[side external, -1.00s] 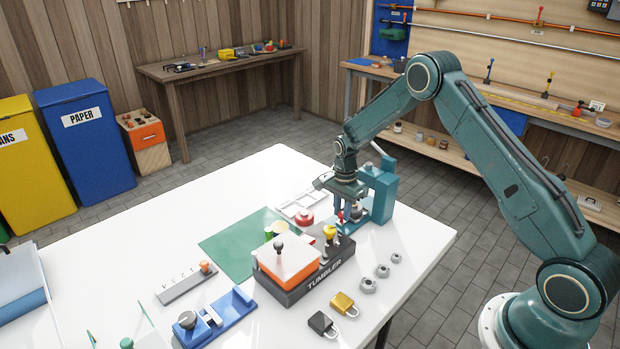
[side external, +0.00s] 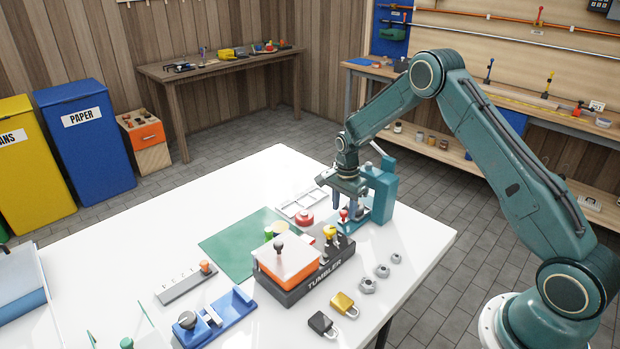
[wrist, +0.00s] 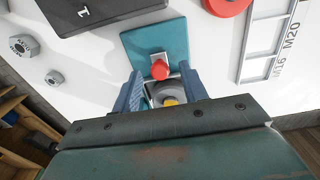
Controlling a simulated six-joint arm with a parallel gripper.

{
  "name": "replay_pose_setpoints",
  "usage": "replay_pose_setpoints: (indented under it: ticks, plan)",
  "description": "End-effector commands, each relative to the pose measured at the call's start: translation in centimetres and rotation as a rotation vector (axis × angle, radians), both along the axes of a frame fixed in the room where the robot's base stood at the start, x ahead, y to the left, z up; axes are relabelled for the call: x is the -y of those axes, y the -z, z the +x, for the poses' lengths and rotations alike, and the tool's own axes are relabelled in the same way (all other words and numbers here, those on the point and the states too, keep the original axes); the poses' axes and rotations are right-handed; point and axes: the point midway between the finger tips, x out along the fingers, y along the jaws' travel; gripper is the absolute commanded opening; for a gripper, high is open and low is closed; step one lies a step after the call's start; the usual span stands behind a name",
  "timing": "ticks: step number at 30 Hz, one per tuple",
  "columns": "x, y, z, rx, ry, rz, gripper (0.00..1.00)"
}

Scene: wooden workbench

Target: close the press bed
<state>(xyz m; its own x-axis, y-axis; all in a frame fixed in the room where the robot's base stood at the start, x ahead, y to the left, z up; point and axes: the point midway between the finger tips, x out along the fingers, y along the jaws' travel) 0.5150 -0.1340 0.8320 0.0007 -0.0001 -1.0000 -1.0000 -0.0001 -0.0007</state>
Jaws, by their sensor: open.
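The press (side external: 383,190) is a teal block with a lever at the right of the white table. Its teal base plate (wrist: 150,42) reaches out below my gripper. A red knob (side external: 343,213) stands at the front of the press bed; it also shows in the wrist view (wrist: 160,70). Behind it in the wrist view is the grey bed (wrist: 158,93) with a yellow piece (wrist: 170,102) on it, partly hidden by my gripper. My gripper (side external: 347,205) is open and points down at the press, its blue fingers on either side of the knob and bed. I cannot tell whether they touch.
The dark TUMBLER box (side external: 300,285) with an orange top stands close in front of the press. Several nuts (side external: 367,286) and padlocks lie to its right. A red round thing (side external: 304,218) and a white sorting tray (side external: 292,205) are left of the press.

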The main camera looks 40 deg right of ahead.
Motion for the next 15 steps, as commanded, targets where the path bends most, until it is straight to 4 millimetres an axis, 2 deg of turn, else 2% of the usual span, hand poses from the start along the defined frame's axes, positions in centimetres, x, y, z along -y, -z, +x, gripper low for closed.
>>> replay_pose_setpoints:
  ticks: [8, 15]
  plan:
    - [0.0, -3.4, 0.0, 0.002, 0.000, -0.001, 0.43]
    - [0.0, -7.6, 0.0, 0.003, 0.000, -0.001, 0.43]
